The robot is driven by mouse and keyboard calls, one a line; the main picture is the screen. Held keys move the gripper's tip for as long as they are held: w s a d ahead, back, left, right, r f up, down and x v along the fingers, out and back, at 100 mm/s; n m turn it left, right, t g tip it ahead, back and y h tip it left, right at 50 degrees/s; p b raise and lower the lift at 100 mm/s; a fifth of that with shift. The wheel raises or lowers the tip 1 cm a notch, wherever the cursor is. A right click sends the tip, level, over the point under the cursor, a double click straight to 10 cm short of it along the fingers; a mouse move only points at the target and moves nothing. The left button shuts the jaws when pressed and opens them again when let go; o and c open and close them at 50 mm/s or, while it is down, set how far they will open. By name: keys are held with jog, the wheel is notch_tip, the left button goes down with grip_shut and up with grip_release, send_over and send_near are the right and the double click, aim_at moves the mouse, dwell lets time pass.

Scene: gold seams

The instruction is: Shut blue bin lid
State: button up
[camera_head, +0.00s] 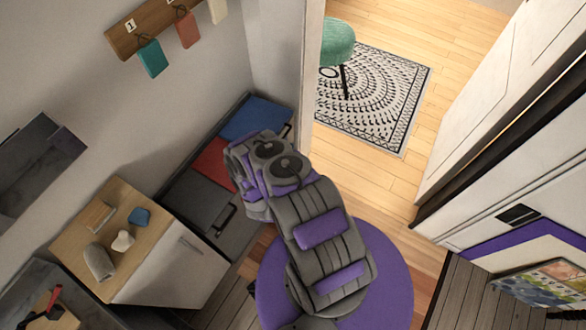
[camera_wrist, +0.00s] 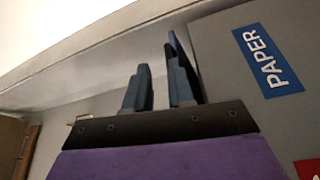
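The blue bin lid (camera_head: 256,118) is a flat blue panel at the far end of a dark bin unit along the wall in the head view. I cannot tell for sure whether it lies fully down. My arm's end hangs close to its near right side, and my fingers are hidden there. In the wrist view my gripper (camera_wrist: 158,50) has its two dark fingers apart with nothing between them. A grey panel with a blue PAPER label (camera_wrist: 268,60) is beside the right finger, seen at a tilt.
A red lid (camera_head: 212,163) and a grey lid (camera_head: 193,197) lie nearer on the unit. A wooden-topped cabinet (camera_head: 165,210) with small objects stands at left. Tags hang on a wall rack (camera_head: 150,25). A doorway shows a patterned rug (camera_head: 385,90) and open floor.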

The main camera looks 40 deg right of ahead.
jog(key=s+a+b, duration=0.2)
jog(key=s+a, duration=0.2)
jog(key=s, duration=0.3)
jog(key=shift+s+r+b, duration=0.2)
jog(key=shift+r+b, duration=0.2)
jog(key=shift+r, duration=0.05)
